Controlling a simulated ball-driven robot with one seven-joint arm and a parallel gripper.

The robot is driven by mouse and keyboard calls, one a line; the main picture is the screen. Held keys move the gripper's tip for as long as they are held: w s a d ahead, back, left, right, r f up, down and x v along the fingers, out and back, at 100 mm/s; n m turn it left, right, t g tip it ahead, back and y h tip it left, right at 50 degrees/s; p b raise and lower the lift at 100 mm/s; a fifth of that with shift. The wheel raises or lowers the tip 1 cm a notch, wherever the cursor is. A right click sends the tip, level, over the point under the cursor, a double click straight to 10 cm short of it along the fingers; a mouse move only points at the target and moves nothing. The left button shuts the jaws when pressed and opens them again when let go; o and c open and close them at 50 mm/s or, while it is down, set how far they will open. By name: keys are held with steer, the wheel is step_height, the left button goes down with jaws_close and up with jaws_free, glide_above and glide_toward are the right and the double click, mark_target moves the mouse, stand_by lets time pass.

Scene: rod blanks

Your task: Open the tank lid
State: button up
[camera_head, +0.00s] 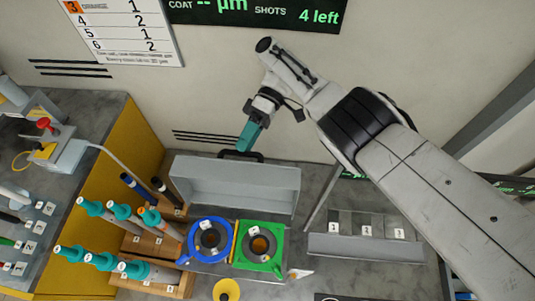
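The tank lid (236,184) is a grey, shallow box-like panel at the centre of the head view. It stands raised and tilted up behind the tank top (222,268), with its hollow side facing the camera. A dark handle (241,155) shows at its upper edge. The tank top carries a blue round fixture (193,240) and a green square fixture (279,236), each with a dark round opening. My gripper (246,142), with teal fingers, is just above the handle. Whether it touches the handle, and the gap between its fingers, cannot be made out.
Wooden racks (125,282) with several teal-capped rods stand left of the tank. A grey numbered tray (366,246) stands right. A yellow funnel-like piece (227,290) is in front. A wall display (255,12) reads "4 left". Bare wall lies behind the lid.

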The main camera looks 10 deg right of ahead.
mark_target(239, 162)
steer(key=shift+s+d+r+p, duration=0.1)
steer(key=shift+s+r+p, duration=0.35)
steer(key=shift+p, duration=0.65)
steer(key=shift+s+d+r+p, duration=0.1)
steer(key=shift+s+r+p, duration=0.2)
steer(key=shift+r+p, duration=0.6)
steer(key=shift+s+d+r+p, duration=0.1)
steer(key=shift+s+r+p, duration=0.25)
steer(key=shift+p, duration=0.9)
steer(key=shift+s+f, duration=0.1)
steer(key=shift+s, duration=0.05)
steer(key=shift+s+d+r+p, duration=0.4)
steer(key=shift+s+r, duration=0.5)
steer(key=shift+s, duration=0.8)
steer(key=shift+s+d+r+p, duration=0.2)
steer(key=shift+s+r+p, duration=0.55)
steer(key=shift+s, duration=0.95)
steer(key=shift+s+d+r+p, duration=0.3)
steer(key=shift+s+r, duration=0.8)
steer(key=shift+s, duration=0.6)
